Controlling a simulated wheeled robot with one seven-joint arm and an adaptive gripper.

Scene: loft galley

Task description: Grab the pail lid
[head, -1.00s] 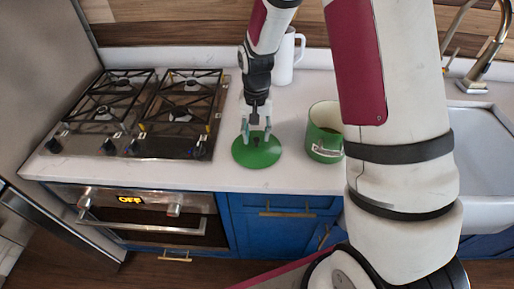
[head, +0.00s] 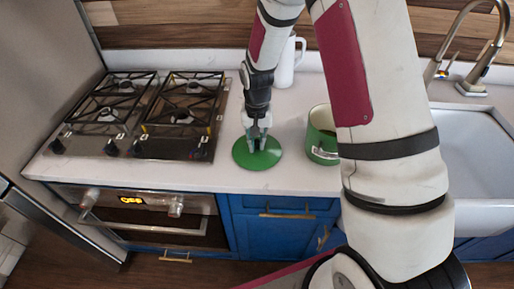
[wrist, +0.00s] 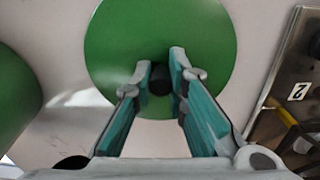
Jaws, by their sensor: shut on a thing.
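The pail lid (head: 268,159) is a flat green disc lying on the white counter, between the stove and the green pail. In the wrist view the lid (wrist: 205,40) fills the upper middle, with a small dark knob (wrist: 159,80) at its centre. My gripper (head: 257,148) points down over the lid's middle. In the wrist view its two fingertips (wrist: 162,75) are closed in on the knob, one on each side. The green pail (head: 319,135) stands upright and open to the right of the lid, partly hidden behind my arm.
A gas stove (head: 150,113) is close on the left. A white pitcher (head: 285,65) stands behind my gripper, near the wall. A white sink (head: 470,150) with a faucet is at the right. The counter (head: 215,175) in front of the lid is narrow but clear.

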